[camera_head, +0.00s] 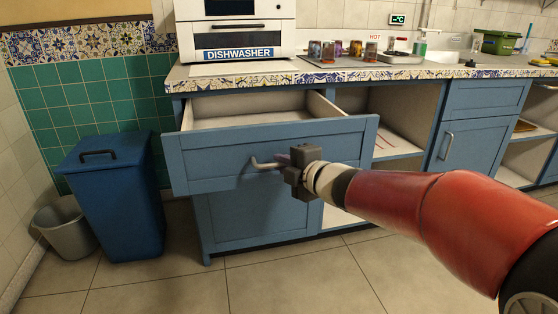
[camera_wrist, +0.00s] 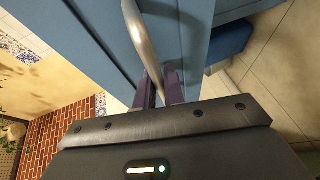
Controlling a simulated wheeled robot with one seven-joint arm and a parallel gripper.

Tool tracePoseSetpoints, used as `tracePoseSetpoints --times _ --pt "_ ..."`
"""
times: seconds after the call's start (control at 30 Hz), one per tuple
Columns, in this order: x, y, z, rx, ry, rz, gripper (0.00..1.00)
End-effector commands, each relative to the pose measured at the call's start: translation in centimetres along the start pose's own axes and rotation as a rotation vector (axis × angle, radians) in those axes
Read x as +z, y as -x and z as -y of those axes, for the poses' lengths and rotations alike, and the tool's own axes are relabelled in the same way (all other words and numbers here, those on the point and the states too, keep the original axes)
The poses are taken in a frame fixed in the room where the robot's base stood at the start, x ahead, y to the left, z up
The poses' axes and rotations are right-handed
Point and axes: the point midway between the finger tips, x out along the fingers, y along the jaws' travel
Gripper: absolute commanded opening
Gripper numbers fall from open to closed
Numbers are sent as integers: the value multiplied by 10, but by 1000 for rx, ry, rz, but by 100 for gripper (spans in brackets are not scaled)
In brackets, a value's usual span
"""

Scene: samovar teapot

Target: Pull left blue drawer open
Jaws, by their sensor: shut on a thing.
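The left blue drawer (camera_head: 215,166) sits at the top of the left cabinet in the head view. It stands well out from the cabinet, and its pale inside looks empty. My gripper (camera_head: 284,162) is in front of the drawer's face, shut on the metal drawer handle (camera_head: 262,164). The gripper hides the handle's right part. In the wrist view the curved handle (camera_wrist: 143,42) runs down between the dark fingers of my gripper (camera_wrist: 162,88), close to the blue drawer front (camera_wrist: 85,45).
A blue bin (camera_head: 115,200) and a grey bucket (camera_head: 68,228) stand left of the cabinet. A white dishwasher (camera_head: 237,30) is on the counter (camera_head: 330,76) above. An open shelf (camera_head: 400,135) and a blue cabinet door (camera_head: 470,148) are to the right. The tiled floor in front is clear.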

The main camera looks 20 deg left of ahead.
Motion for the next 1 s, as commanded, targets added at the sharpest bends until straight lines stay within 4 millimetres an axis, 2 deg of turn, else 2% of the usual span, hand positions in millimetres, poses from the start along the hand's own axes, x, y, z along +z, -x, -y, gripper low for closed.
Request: tracePoseSetpoints --times 0.2,0.6,0.63,0.8,1.0 --pt "-5 13 4 -1 0 1 0" --pt "-6 15 4 -2 -1 1 0" --pt "-6 15 4 -2 -1 1 12" --pt "-6 15 4 -1 -1 0 32" --pt "-6 15 4 -1 0 0 32"
